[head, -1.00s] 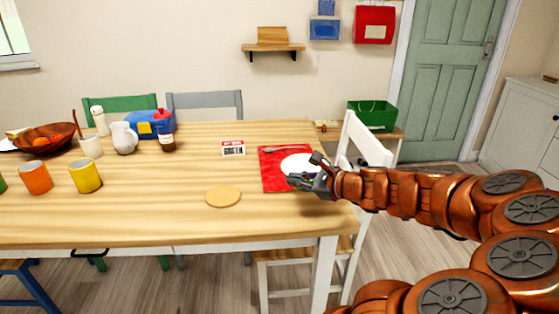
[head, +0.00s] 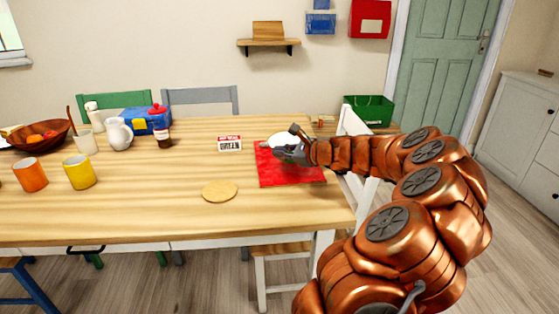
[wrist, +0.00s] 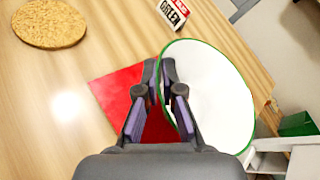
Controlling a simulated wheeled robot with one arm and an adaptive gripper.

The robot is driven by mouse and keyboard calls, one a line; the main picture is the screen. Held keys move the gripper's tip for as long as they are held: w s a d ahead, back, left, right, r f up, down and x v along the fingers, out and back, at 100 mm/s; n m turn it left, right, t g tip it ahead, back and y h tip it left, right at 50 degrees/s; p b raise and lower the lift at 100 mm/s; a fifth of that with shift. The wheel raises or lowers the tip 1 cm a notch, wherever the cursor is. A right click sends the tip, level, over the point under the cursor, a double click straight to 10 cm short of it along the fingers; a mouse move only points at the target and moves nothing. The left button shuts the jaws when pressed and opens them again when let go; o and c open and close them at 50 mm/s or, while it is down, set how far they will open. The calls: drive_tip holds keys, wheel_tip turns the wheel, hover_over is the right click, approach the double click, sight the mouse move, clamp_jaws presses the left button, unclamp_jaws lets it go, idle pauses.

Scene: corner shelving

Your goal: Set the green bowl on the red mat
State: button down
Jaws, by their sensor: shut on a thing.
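The green bowl shows a white inside and a thin green rim in the wrist view (wrist: 212,95). In the head view its white inside (head: 283,138) shows over the far edge of the red mat (head: 290,176). My gripper (head: 296,141) is shut on the near side of the bowl's rim; in the wrist view its fingers (wrist: 160,78) pinch the rim's left side. The bowl looks held above the table. The mat also shows in the wrist view (wrist: 110,90), partly hidden by the fingers and bowl. The bowl's outside is hidden.
A round cork trivet (head: 220,191) lies left of the mat. A small red-and-white sign (head: 230,144) stands behind it. A yellow mug (head: 80,173) and an orange mug (head: 30,175) are at the left. A white chair (head: 352,125) stands at the table's right end.

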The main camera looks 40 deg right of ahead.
drive_tip(key=shift+w+d+f, duration=0.1)
drive_tip(key=shift+w+d, duration=0.45)
drive_tip(key=shift+w, duration=0.3)
drive_tip(key=shift+f+b, duration=0.45)
drive_tip(key=shift+f, duration=1.35)
drive_tip(key=c, duration=1.3)
unclamp_jaws()
drive_tip(key=shift+s+r, duration=0.25)
drive_tip(key=shift+s, duration=0.15)
drive_tip(key=p+v, duration=0.1)
drive_tip(key=v, duration=1)
drive_tip(key=shift+s+f, duration=0.1)
